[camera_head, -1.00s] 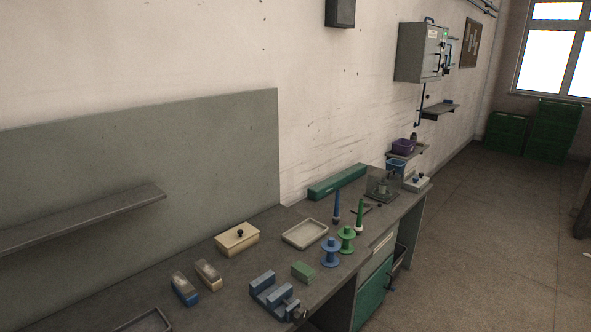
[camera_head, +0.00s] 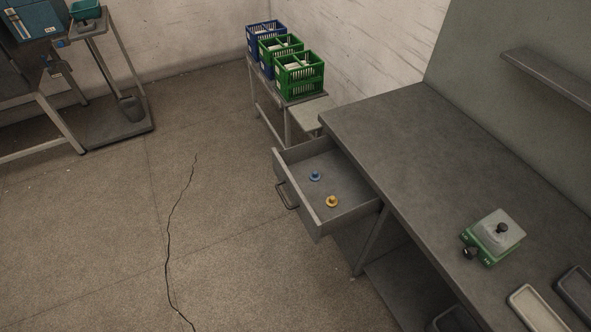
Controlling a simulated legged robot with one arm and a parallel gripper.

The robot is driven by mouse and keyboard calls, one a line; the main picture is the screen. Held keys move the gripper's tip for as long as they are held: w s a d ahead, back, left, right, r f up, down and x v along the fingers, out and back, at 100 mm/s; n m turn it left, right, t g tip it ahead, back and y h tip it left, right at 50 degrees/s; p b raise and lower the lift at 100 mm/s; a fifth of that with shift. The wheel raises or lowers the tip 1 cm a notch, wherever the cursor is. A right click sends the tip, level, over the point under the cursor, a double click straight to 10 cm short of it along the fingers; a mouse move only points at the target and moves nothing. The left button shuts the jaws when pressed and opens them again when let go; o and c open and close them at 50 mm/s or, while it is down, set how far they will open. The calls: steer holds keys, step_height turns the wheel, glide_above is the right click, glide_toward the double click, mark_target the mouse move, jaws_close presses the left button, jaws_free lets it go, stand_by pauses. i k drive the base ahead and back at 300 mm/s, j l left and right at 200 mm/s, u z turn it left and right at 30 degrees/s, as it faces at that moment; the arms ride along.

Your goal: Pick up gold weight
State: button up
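The gold weight (camera_head: 332,201) is a small yellow knobbed piece. It stands in the open drawer (camera_head: 345,217) under the left end of the workbench. A similar blue weight (camera_head: 315,176) stands behind it, a little to the left, in the same drawer. The two are apart from each other. The drawer is pulled out to the left and has a dark handle (camera_head: 285,195) on its front. My gripper is not in view.
The workbench (camera_head: 400,140) is mostly bare; a green scale-like device (camera_head: 492,237) and trays (camera_head: 535,308) stand at its right. Blue and green crates (camera_head: 300,76) stand on a rack behind the drawer. The floor (camera_head: 120,220) left of the drawer is clear.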

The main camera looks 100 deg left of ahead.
mark_target(331, 202)
steer(key=u, duration=3.35)
